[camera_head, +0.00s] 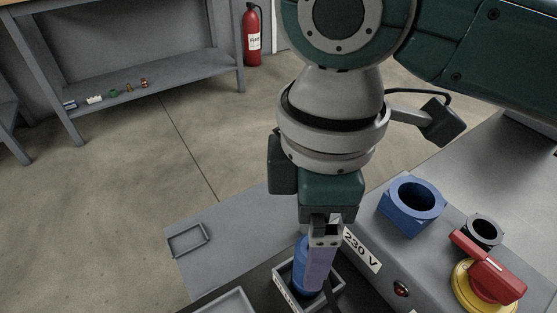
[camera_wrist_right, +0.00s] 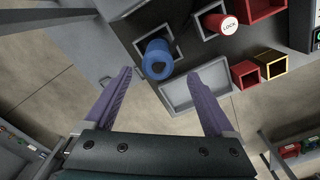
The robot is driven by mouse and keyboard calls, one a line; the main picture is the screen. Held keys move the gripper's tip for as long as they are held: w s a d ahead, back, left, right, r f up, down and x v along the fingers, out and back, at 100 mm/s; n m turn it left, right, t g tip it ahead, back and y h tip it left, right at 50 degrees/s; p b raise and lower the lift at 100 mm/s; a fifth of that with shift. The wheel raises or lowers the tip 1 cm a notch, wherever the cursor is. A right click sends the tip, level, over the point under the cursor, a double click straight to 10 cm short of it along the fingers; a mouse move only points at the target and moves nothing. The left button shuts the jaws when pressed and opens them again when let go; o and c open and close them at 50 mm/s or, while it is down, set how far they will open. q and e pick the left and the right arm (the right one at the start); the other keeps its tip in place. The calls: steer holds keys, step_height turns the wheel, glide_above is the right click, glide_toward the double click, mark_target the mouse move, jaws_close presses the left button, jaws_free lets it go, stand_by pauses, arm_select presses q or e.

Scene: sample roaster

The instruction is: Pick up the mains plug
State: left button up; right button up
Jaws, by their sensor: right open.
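The mains plug appears to be the blue cylinder (camera_head: 299,268) standing in a small square grey holder (camera_head: 281,291). My left gripper is not in view.
A blue socket (camera_head: 398,219) by a "230 V" label (camera_head: 362,250), a black socket (camera_head: 482,231) and a red switch (camera_head: 490,277) stand at right. The wrist view shows an empty grey tray (camera_wrist_right: 195,92), a red LOCK piece (camera_wrist_right: 222,24) and a red box (camera_wrist_right: 243,75).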

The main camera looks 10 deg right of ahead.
steer(key=f+b, duration=0.1)
steer(key=f, duration=0.3)
steer(key=f+b, duration=0.1)
steer(key=f, duration=0.1)
steer(key=shift+w+d+f+b, duration=0.1)
steer(key=shift+d+f+b, duration=0.2)
steer(key=shift+b, duration=0.05)
steer(key=shift+f, duration=0.55)
steer(key=shift+r, duration=0.1)
jaws_close()
